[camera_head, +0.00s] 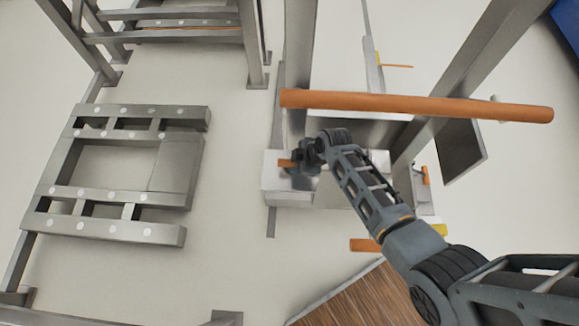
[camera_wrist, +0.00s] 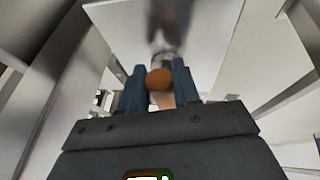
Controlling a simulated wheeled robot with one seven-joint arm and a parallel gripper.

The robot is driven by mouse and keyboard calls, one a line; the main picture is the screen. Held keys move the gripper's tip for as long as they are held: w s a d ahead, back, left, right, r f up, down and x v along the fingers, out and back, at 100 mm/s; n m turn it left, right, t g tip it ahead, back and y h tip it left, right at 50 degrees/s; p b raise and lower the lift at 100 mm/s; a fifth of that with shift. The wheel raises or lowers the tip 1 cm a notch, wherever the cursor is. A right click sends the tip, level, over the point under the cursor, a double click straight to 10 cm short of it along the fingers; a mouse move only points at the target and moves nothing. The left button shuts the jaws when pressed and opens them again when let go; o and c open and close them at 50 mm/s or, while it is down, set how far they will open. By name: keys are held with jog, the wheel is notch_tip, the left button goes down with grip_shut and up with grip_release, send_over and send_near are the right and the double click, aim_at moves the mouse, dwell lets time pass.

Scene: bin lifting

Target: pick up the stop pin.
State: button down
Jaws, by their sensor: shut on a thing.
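The stop pin (camera_head: 286,163) shows as a short orange piece at the end of my gripper (camera_head: 298,168), against the pale metal block of the frame. In the wrist view the round orange end of the stop pin (camera_wrist: 159,79) sits between the two blue-grey fingers of my gripper (camera_wrist: 158,92). The fingers are shut on it. A grey metal cylindrical part lies just beyond the pin in that view. I cannot tell whether the pin is still seated in the metal or clear of it.
A long orange bar (camera_head: 420,104) crosses above my gripper, between slanted metal posts. The metal block (camera_head: 277,187) lies just below the gripper. A low steel rack (camera_head: 115,230) stands on the floor at left. A brown wooden surface (camera_head: 355,300) lies at the bottom. Pale floor between is clear.

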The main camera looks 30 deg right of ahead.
jog(key=shift+r, duration=0.1)
notch_tip(320, 180, up, 12)
jog(key=p, duration=0.1)
jog(key=s+d+b, duration=0.1)
jog(key=s+d, duration=0.3)
jog(key=s, duration=0.3)
jog(key=s+d+b, duration=0.1)
jog(key=s+d, duration=0.4)
jog(key=s, duration=0.3)
jog(key=shift+s+d, duration=0.15)
jog(key=shift+s, duration=0.05)
